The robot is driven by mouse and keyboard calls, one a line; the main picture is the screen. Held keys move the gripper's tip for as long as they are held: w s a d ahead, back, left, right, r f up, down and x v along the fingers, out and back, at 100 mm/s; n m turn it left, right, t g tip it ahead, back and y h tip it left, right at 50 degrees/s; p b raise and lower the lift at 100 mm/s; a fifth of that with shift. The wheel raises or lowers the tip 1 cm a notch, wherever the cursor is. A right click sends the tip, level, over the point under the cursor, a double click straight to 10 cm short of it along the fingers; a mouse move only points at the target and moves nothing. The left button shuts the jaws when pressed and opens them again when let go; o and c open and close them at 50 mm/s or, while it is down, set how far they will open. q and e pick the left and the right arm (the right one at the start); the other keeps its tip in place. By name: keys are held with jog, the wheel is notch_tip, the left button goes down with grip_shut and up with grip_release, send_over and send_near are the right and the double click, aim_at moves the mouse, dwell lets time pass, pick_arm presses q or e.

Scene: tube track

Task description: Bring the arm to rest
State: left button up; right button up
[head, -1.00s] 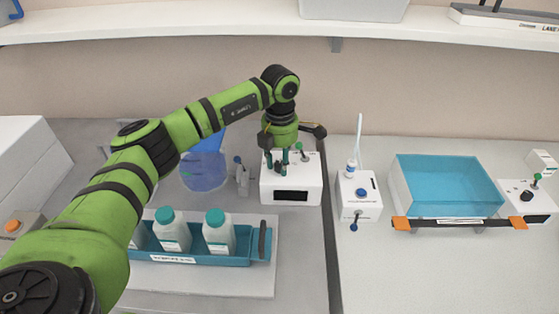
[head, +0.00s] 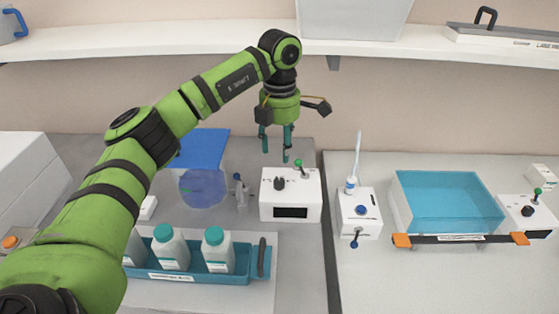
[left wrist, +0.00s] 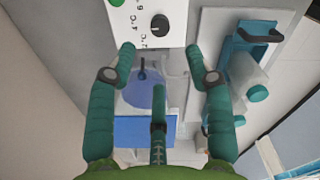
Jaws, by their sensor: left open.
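My left gripper (head: 276,152) hangs fingers-down, open and empty, above and behind a white box (head: 291,206) with a black knob (head: 279,183) and a green-tipped lever (head: 299,163). Clear space shows between the fingertips and the knob. In the left wrist view my gripper's teal fingers (left wrist: 160,62) are spread apart with nothing between them. The white box (left wrist: 175,35) and its knob (left wrist: 159,25) lie at the top there. My right gripper is in neither view.
A blue rack (head: 205,278) with several teal-capped bottles stands in front. A translucent blue round container (head: 203,189) is left of the box. A second white device (head: 359,214) and a teal bin (head: 448,201) stand right. A shelf (head: 200,38) runs above, behind my arm.

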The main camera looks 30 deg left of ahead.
pick_arm(q)
jog(key=shift+r, duration=0.7)
